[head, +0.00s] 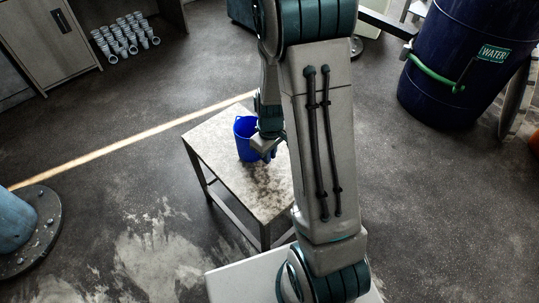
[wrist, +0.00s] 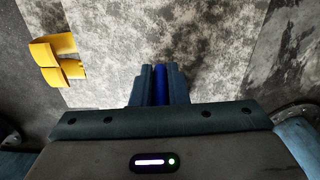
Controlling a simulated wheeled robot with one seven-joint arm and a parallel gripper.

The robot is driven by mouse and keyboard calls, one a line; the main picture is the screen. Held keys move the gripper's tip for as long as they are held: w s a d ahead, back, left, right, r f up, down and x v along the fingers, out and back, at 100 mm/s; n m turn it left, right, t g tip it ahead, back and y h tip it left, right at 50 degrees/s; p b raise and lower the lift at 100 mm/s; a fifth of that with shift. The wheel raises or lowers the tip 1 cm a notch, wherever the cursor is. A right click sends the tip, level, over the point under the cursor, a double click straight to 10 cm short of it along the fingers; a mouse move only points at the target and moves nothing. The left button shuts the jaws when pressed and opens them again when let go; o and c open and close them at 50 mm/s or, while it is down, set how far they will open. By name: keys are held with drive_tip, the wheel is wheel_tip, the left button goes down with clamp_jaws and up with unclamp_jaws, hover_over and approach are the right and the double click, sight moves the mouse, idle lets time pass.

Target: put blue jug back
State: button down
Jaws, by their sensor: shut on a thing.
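The blue jug (head: 243,142) is at the far left part of a small grey table (head: 222,135), partly covered by my gripper in the head view. It looks upright, but I cannot tell whether its base rests on the tabletop or is just above it. My gripper (head: 266,146) is at the jug's right side. In the wrist view my gripper (wrist: 160,84) is shut on a narrow blue part of the jug (wrist: 160,88) between its fingers. The rest of the jug is hidden in that view.
A yellow object (wrist: 58,60) lies left of the fingers in the wrist view. A dark blue water barrel (head: 462,60) with a green hose stands at the upper right.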

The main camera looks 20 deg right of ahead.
drive_tip(key=shift+f, duration=0.1)
drive_tip(key=c, duration=1.4)
unclamp_jaws()
wheel_tip(320, 180, up, 13)
drive_tip(key=p, duration=0.4)
drive_tip(key=s+a+r+m, duration=0.1)
drive_tip(key=s+r+m, duration=0.1)
drive_tip(key=s+r, duration=0.3)
drive_tip(key=s+a+r+m+t, duration=0.1)
drive_tip(key=s+a+r+m, duration=0.1)
drive_tip(key=s+r, duration=0.3)
drive_tip(key=s+m, duration=0.1)
drive_tip(key=s, duration=0.3)
drive_tip(key=shift+s, duration=0.2)
drive_tip(key=shift+a+f, duration=0.1)
